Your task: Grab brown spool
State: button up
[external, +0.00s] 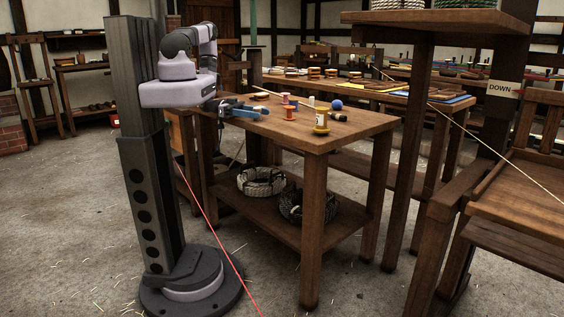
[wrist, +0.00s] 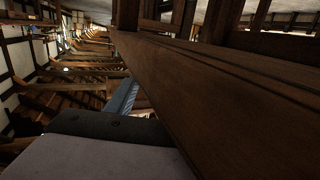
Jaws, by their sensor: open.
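Several small spools stand on the wooden worktable (external: 346,128). An orange-brown spool (external: 290,113) stands upright near the middle of its top; it looks closest to the brown spool, but its colour is hard to be sure of at this size. A small brown piece (external: 260,95) lies farther back and could also be brown thread. My gripper (external: 249,111), with blue fingers, is open and empty at the table's left edge, left of the orange-brown spool and apart from it. In the wrist view a blue finger (wrist: 122,98) shows beside a large dark wooden surface; no spool is visible there.
Near the orange-brown spool are a red-purple spool (external: 285,98), a white spool (external: 310,102), a yellow spool (external: 321,121), a blue ball (external: 337,104) and a dark piece (external: 338,117). Rope coils (external: 262,181) lie on the lower shelf.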

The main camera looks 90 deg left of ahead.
jog(key=shift+c, duration=0.6)
jog(key=c, duration=1)
notch_tip(320, 180, up, 10)
jog(key=p, duration=0.9)
jog(key=shift+w, duration=0.1)
